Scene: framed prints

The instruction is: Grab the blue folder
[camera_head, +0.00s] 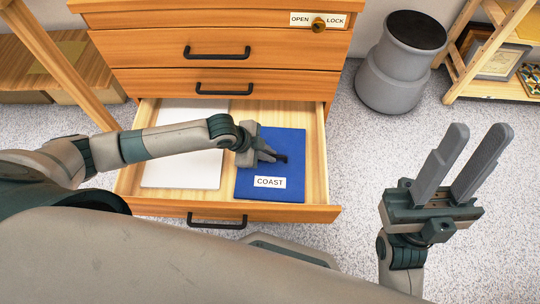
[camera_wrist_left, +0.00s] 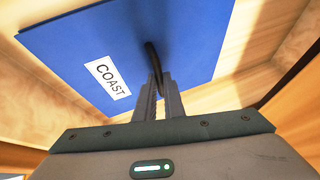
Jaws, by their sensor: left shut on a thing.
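The blue folder (camera_head: 270,148), with a white label reading COAST, lies flat in the right part of the open bottom drawer (camera_head: 316,150). It also shows in the left wrist view (camera_wrist_left: 90,40). My left gripper (camera_head: 272,157) is over the folder, its fingers close together on a dark handle or strap (camera_wrist_left: 152,58) that stands up from the folder. In the left wrist view the fingertips (camera_wrist_left: 158,88) meet at this dark piece. My right gripper (camera_head: 470,150) is open and empty, held to the right of the drawer above the floor.
A white folder or sheet (camera_head: 183,160) lies in the drawer's left part. The upper drawers (camera_head: 200,50) are shut, with a knob marked OPEN and LOCK (camera_head: 319,24). A grey stool (camera_head: 401,70) and a wooden shelf (camera_head: 490,85) stand at the right.

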